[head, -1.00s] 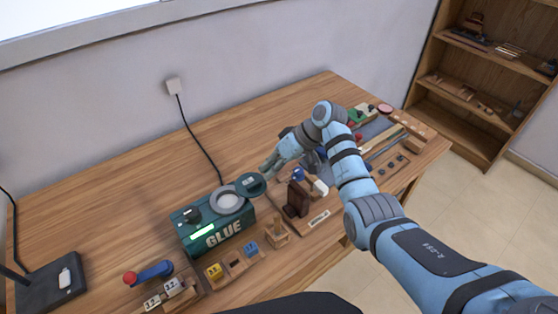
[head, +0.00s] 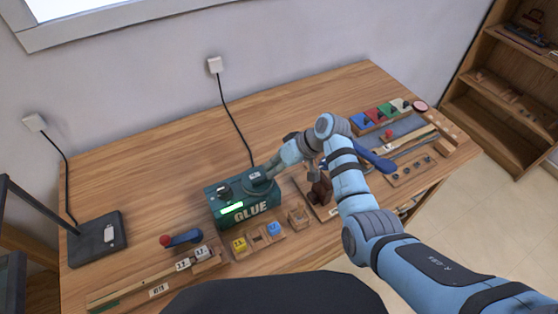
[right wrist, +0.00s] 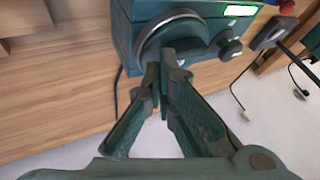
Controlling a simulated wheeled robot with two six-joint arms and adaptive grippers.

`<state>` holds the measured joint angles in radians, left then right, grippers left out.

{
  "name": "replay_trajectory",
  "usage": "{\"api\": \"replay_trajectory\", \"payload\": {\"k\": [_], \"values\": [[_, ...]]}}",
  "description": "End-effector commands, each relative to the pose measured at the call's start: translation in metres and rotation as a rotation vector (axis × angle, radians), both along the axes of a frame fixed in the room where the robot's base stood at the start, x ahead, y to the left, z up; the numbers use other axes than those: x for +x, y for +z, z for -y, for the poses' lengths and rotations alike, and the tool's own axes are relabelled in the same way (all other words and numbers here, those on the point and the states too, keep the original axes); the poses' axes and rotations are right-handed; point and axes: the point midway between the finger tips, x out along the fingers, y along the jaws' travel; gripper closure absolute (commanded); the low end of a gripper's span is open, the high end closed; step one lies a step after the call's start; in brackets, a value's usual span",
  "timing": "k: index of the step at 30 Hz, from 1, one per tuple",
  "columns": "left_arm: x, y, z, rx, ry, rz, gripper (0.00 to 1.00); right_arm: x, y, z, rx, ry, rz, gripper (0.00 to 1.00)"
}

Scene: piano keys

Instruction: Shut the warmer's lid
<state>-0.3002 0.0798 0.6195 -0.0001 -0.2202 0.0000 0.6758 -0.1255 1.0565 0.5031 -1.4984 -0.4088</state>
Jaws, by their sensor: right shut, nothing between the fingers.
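The warmer (head: 244,205) is a green box marked GLUE with a lit green display, standing on the wooden bench. Its dark green round lid (head: 257,177) lies over the pot opening and looks flat, down on the top. In the right wrist view the lid's place shows as a dark disc with a grey rim (right wrist: 148,38). My right gripper (head: 271,172) is shut and empty, its fingertips (right wrist: 167,60) at the lid's edge; I cannot tell whether they touch it. They hide part of the lid. My left gripper is not in view.
A cable runs from the warmer's back to a wall socket (head: 215,65). The bench behind the warmer is clear.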

Motion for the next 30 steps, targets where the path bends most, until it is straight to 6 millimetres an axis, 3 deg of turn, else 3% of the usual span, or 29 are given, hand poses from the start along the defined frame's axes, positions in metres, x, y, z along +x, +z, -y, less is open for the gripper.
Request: {"api": "replay_trajectory", "payload": {"k": [8, 14, 22, 30], "values": [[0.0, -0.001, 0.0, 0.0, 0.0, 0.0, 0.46, 0.001, -0.001, 0.004, -0.001, 0.0, -0.001, 1.0], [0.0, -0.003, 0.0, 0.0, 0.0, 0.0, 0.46, 0.01, -0.003, 0.035, -0.003, -0.002, -0.001, 1.0], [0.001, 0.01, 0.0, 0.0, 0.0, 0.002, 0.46, -0.001, 0.059, 0.083, -0.001, -0.003, 0.003, 1.0], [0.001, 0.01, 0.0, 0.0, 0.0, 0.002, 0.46, -0.007, 0.079, 0.097, 0.001, -0.002, 0.0, 1.0]]}}
